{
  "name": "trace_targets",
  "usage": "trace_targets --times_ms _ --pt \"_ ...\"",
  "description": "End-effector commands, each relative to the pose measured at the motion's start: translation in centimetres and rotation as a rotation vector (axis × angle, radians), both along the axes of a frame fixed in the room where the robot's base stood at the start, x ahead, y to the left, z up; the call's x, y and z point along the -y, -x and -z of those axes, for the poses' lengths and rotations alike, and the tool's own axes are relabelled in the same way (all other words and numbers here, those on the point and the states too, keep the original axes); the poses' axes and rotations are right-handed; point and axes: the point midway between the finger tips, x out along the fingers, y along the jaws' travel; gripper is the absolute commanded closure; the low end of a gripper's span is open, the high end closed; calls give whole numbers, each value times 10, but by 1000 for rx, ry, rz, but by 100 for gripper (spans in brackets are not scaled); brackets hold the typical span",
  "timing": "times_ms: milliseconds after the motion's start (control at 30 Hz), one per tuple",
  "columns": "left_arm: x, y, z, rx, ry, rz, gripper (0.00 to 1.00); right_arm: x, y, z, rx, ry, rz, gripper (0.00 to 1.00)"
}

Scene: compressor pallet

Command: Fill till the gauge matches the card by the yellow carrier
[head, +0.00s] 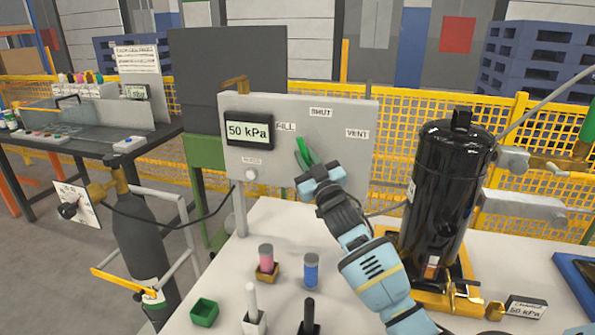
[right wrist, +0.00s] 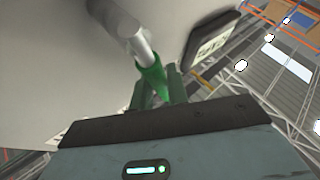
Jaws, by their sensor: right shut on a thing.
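The gauge (head: 248,131) on the grey panel (head: 285,105) reads 50 kPa. The card (head: 526,308) by the yellow carrier (head: 430,297) also reads 50 kPa. The green valve lever (head: 303,152) is on the panel, among the labels FILL, SHUT and VENT. My right gripper (head: 313,163) is shut on the lever, hiding part of it; which label it points to is hard to tell. In the right wrist view the green lever (right wrist: 152,78) sits between my fingers, below a metal stem. My left gripper is not in view.
A black compressor (head: 445,190) stands on the carrier, right of my arm. Pink and blue capped pieces (head: 311,270), a green box (head: 204,313) and white and black posts stand on the table's front. A gas cylinder (head: 145,235) is at left. Yellow mesh fencing runs behind.

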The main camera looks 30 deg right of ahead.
Motion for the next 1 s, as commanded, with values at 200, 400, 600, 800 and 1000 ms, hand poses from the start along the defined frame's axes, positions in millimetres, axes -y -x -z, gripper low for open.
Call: trace_targets --times_ms 200,400,600,800,1000 --pt "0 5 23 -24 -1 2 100 7 8 3 124 -111 1 100" --pt "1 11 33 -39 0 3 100 12 14 -1 205 -177 1 100" --pt "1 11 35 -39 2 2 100 15 17 -3 250 -213 0 100" --pt "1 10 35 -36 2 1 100 16 18 -5 265 -225 -1 100" --pt "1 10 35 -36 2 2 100 16 19 -5 267 -226 0 100"
